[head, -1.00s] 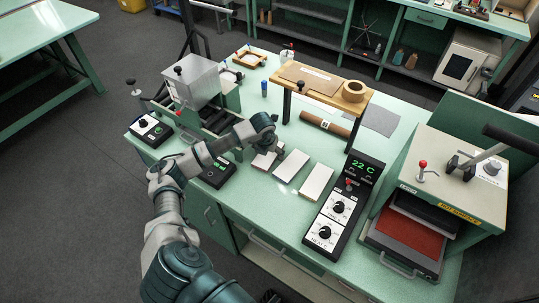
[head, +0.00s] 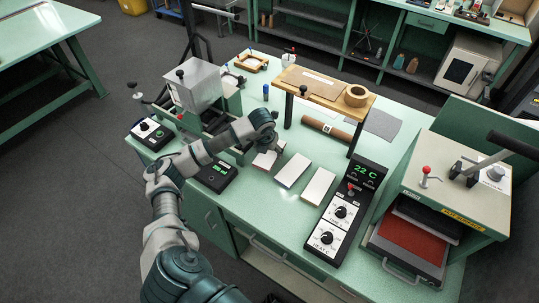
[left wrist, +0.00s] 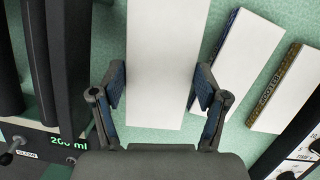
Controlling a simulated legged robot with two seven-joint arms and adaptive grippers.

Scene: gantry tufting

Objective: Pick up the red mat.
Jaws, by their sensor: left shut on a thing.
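A flat red surface (head: 412,241), the only red mat-like thing in view, lies in the open press at the right, far from my left gripper. My left gripper (head: 277,148) is over the left end of a row of white-topped slabs. In the left wrist view its two fingers (left wrist: 160,86) are shut on the long sides of the leftmost slab (left wrist: 162,45). That slab also shows in the head view (head: 264,161), partly behind the gripper, and its edges are hidden. I cannot tell whether it is clear of the table. My right gripper is not in view.
Two more slabs, middle (head: 292,170) and right (head: 318,186), lie beside the held one. A control box (head: 346,208) stands right of them. A small wooden stand (head: 318,84) is behind, and a display box (head: 216,175) is left of the gripper.

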